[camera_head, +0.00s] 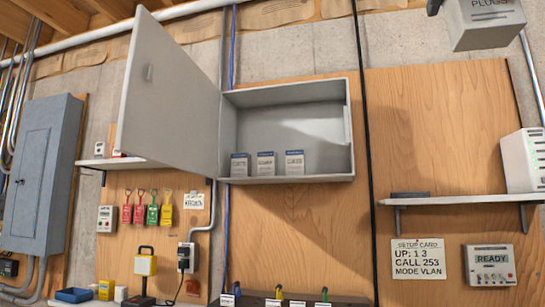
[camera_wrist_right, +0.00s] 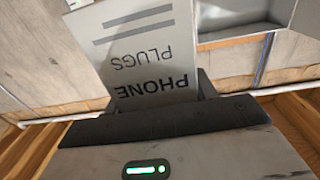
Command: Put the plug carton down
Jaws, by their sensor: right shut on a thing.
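The plug carton (camera_head: 487,22) is a grey-white box at the top right of the head view, cut by the upper edge. Its label shows "PLUGS". It hangs in the air, above and apart from the right wall shelf (camera_head: 455,200). In the wrist view the carton (camera_wrist_right: 150,45) reads "PHONE PLUGS" upside down. My right gripper (camera_wrist_right: 160,100) is shut on it, with dark fingers at its sides. In the head view only a dark bit of this gripper (camera_head: 434,6) shows beside the carton. My left gripper is not in view.
An open grey wall cabinet (camera_head: 287,130) holds three small cartons (camera_head: 266,164) at its left; its right floor is free. Its door (camera_head: 170,90) swings out left. The right shelf bears a dark flat item (camera_head: 409,195) and a white box (camera_head: 523,160), with bare board between.

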